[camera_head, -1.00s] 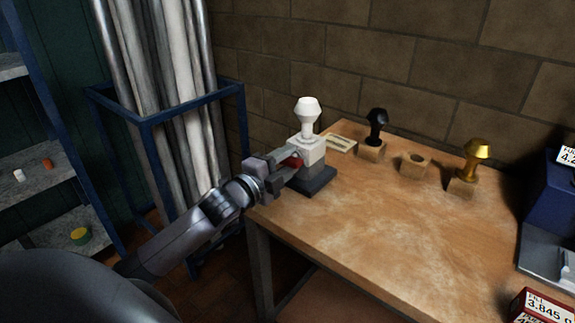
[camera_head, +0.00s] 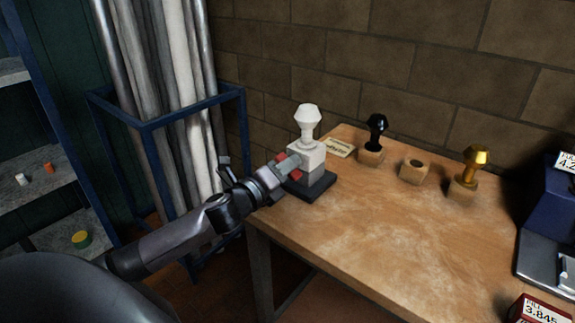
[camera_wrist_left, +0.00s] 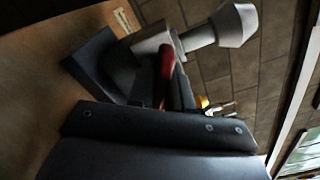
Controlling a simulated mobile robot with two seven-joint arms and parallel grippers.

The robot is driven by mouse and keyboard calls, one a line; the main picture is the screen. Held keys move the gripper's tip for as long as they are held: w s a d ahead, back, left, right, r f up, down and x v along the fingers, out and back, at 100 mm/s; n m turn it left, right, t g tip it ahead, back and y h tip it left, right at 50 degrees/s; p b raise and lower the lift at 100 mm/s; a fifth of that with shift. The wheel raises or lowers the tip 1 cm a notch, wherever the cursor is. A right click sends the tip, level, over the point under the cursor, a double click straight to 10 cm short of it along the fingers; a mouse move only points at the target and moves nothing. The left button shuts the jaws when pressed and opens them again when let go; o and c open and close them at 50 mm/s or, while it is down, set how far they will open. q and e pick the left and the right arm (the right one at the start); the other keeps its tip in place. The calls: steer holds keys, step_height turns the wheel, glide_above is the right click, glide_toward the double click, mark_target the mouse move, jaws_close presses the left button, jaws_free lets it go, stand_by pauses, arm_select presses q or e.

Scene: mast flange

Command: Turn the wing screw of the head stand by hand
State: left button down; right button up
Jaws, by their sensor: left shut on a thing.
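The head stand (camera_head: 316,183) is a dark base with a pale block on it, at the near left corner of the wooden table. A white faceted head (camera_head: 307,118) stands upright on the block. The red wing screw (camera_head: 294,174) is at the block's left side; it also shows in the left wrist view (camera_wrist_left: 167,70). My left gripper (camera_head: 287,167) is at that side, shut on the wing screw, whose red parts show around the fingers. The fingers hide much of the screw. My right gripper is out of view.
On the table (camera_head: 340,240) stand a black head (camera_head: 376,131) and a gold head (camera_head: 472,165) on wooden blocks, with an empty wooden block (camera_head: 413,171) between. A label card (camera_head: 339,148) lies behind the stand. Blue boxed devices (camera_head: 550,215) are at right. A blue rack (camera_head: 168,115) stands left.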

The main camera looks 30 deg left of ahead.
arm_select(q)
steer(key=shift+m, duration=0.5)
steer(key=c, duration=1.1)
jaws_free()
steer(key=shift+s+a, duration=0.2)
steer(key=shift+s, duration=2.35)
